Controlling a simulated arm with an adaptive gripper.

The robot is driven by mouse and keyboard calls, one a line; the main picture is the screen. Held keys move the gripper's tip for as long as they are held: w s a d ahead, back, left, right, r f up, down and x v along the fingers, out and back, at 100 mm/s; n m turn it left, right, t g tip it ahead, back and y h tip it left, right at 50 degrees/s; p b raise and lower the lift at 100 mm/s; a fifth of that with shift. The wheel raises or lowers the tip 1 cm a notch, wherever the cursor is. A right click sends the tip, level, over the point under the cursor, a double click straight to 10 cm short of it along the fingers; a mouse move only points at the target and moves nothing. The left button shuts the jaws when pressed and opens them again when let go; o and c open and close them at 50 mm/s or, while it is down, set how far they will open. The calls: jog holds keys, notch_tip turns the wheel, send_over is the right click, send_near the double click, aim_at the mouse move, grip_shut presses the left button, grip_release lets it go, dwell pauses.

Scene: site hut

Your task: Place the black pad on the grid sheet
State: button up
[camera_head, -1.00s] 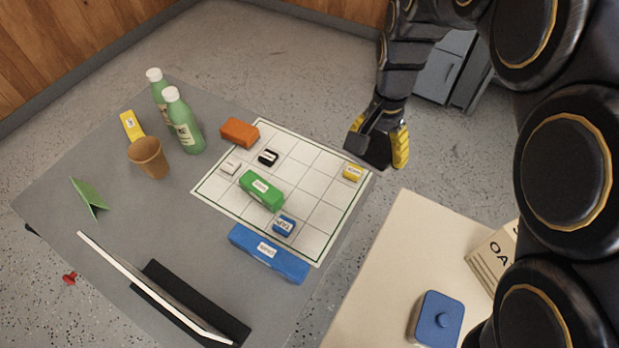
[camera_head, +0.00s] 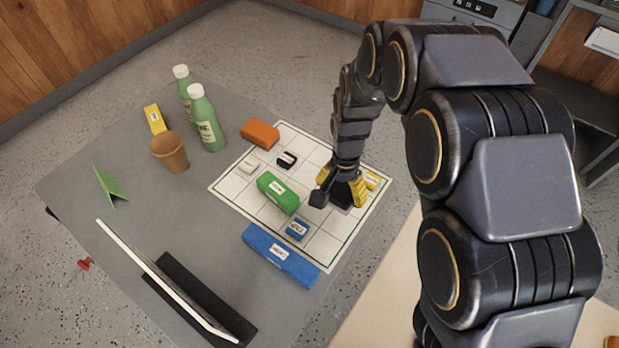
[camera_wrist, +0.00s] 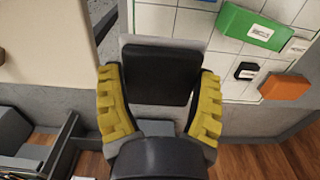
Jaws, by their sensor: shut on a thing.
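The black pad (camera_wrist: 160,75) is between the yellow fingers of my gripper (camera_wrist: 160,100), which is shut on it, in the wrist view. In the head view my gripper (camera_head: 343,188) is over the right part of the white grid sheet (camera_head: 325,241), next to a yellow block (camera_head: 372,181). The pad (camera_head: 340,197) is mostly hidden under the gripper there. Its height above the sheet, or whether it touches, cannot be told. The sheet also shows in the wrist view (camera_wrist: 195,55).
Bottles (camera_head: 205,120) and a cup (camera_head: 170,153) stand left.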

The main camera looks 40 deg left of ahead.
jog(key=w+a+f, duration=0.4)
jog(key=w+a, duration=0.2)
jog(key=shift+w, duration=0.25)
jog(key=w+f, duration=0.1)
jog(key=w+a+f, duration=0.1)
jog(key=f, duration=0.1)
jog(key=w+a+f, duration=0.1)
jog(key=f, duration=0.1)
jog(key=shift+a, duration=0.25)
jog(key=shift+w+a+f, duration=0.2)
jog(key=shift+f, duration=1.65)
jog(key=o, duration=1)
jog(key=shift+f, duration=0.1)
jog(key=shift+o, duration=0.2)
